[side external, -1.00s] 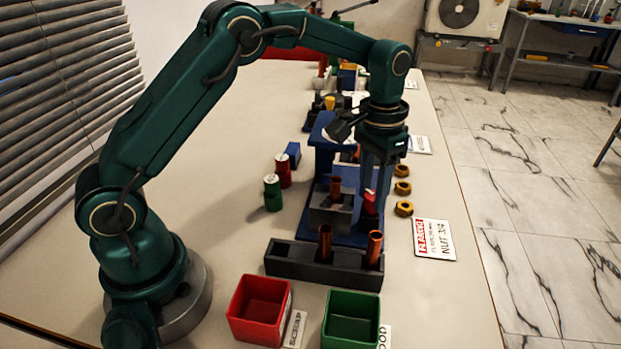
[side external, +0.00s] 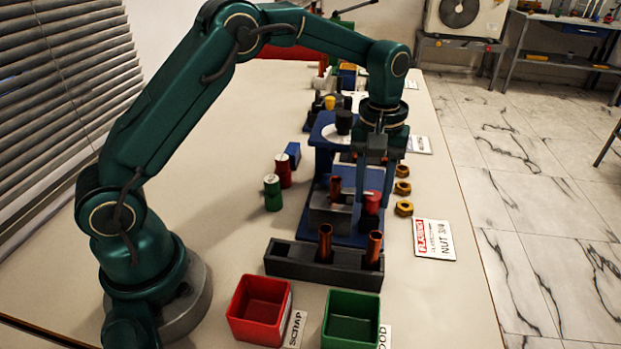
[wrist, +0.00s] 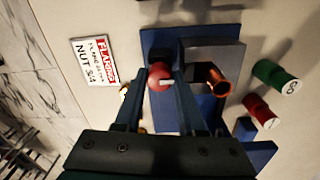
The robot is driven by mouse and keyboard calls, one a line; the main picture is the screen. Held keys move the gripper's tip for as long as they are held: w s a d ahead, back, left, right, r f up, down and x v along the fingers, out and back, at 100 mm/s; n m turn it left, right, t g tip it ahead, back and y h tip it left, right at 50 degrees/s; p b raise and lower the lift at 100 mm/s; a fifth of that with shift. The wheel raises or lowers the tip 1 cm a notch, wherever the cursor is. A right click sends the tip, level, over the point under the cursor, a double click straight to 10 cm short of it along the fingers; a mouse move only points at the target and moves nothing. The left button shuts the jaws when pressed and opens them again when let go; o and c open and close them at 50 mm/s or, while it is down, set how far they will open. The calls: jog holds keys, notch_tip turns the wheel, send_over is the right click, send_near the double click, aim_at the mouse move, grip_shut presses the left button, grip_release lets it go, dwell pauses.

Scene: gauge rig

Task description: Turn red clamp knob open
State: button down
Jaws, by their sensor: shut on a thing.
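The red clamp knob (side external: 371,204) stands at the right of the grey clamp block (side external: 328,216) on the blue rig base. In the wrist view the knob (wrist: 160,77) shows a white mark on its top. My gripper (side external: 374,196) points down with one finger on each side of the knob, shut on it; the fingertips also show in the wrist view (wrist: 166,72). A copper tube (side external: 335,187) stands upright in the clamp block beside the knob. The fingers partly hide the knob's sides.
A dark rack (side external: 300,262) with two copper tubes stands in front. Red (side external: 259,310) and green (side external: 351,318) bins are nearer. Brass nuts (side external: 403,208) lie at right by a label card (side external: 434,240). Green (side external: 272,193) and red (side external: 283,171) cylinders stand left.

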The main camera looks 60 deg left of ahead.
aim_at(372, 196)
jog(key=shift+r, duration=0.1)
dwell(0.3)
jog(key=c, duration=0.5)
grip_release()
jog(key=shift+r, duration=4)
